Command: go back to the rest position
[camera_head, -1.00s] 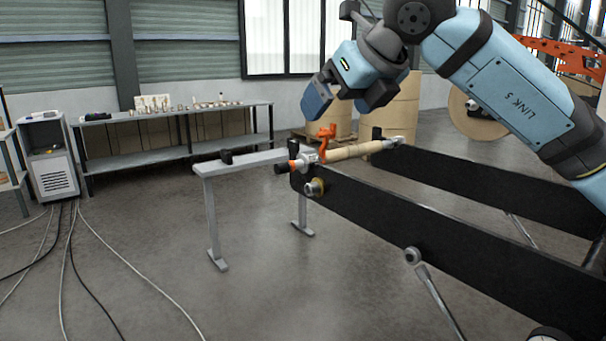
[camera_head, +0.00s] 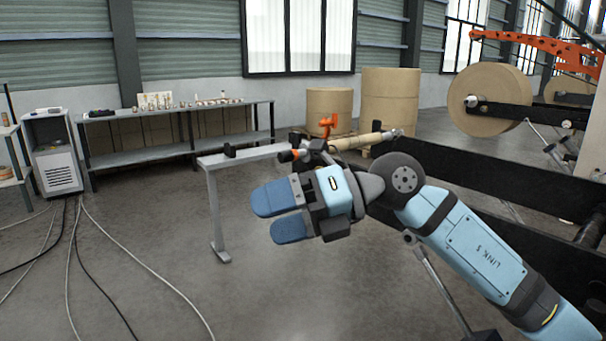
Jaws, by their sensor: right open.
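My right gripper (camera_head: 268,212) is in the middle of the head view, its two blue fingers apart with nothing between them. It points to the left, in front of the black rails of the unwind stand. The light blue right arm comes in from the lower right. Behind the gripper, a shaft (camera_head: 357,141) with an orange handle (camera_head: 327,124) lies at the end of the stand; part of it is hidden by the gripper. My left gripper is not in view.
A narrow grey table (camera_head: 245,156) stands just behind and left of the gripper. A long bench (camera_head: 150,152) with small parts and a grey cabinet (camera_head: 52,152) stand farther back left. Kraft rolls (camera_head: 389,100) stand at the back. Cables lie on the floor at left; the front floor is clear.

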